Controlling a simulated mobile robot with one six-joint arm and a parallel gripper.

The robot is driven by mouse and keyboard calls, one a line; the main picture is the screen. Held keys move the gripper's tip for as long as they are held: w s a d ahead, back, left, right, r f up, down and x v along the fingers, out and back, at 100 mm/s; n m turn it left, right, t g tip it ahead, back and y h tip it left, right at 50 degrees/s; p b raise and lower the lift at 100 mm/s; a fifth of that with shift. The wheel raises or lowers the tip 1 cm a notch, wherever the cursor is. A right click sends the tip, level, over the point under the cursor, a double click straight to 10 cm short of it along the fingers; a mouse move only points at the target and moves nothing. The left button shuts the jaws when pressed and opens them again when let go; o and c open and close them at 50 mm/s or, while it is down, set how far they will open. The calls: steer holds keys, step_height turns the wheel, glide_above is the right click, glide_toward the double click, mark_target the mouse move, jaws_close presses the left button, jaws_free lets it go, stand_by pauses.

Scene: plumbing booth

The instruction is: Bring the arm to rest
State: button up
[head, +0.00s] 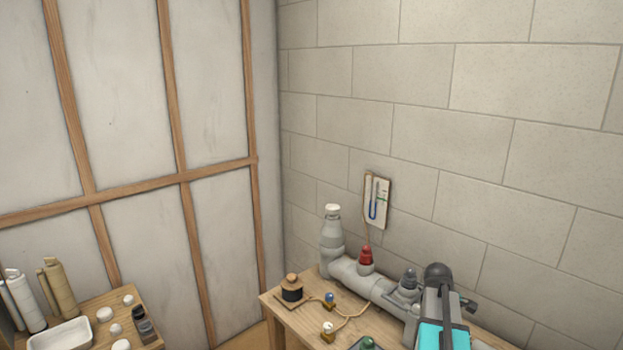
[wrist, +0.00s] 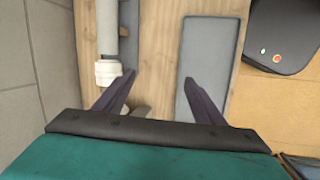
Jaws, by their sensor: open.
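My arm (head: 441,305) is at the lower right of the head view, in front of the right part of the bench. Its teal and dark grey links show there, but the fingertips cannot be made out. In the wrist view my gripper (wrist: 159,76) is open, with its two dark fingers spread and nothing between them. Below the fingers is the wooden bench top (wrist: 155,50). A grey pipe with a white collar (wrist: 108,72) is beside the left fingertip. A flat grey plate (wrist: 207,65) lies under the right finger.
A manometer board (head: 377,200) hangs above. A side table (head: 95,305) with tubes and a white tray (head: 60,336) stands at left.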

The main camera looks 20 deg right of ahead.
steer(key=w+a+f, duration=0.2)
steer(key=w+a, duration=0.1)
steer(key=a, duration=0.3)
steer(key=w+a+f, duration=0.3)
steer(key=a, duration=0.3)
steer(key=a+f+m+y, duration=0.1)
steer(key=a+f, duration=0.3)
steer(key=a, duration=0.8)
steer(key=a+f+m+t+y, duration=0.1)
steer(key=a+f, duration=0.2)
steer(key=a, duration=0.9)
steer(key=a+f+m+y, duration=0.1)
steer(key=a+f, duration=0.3)
steer(key=a, duration=0.7)
steer(key=s+f+g+b, duration=0.2)
steer(key=s+f+b, duration=0.4)
steer(key=s+f, duration=0.6)
steer(key=s+f+g+b, duration=0.3)
steer(key=s+f+b, duration=0.3)
steer(key=s+f, duration=0.7)
step_height(320, 180, down, 5)
steer(key=shift+f+g+b, duration=0.15)
steer(key=shift+g+b, duration=0.15)
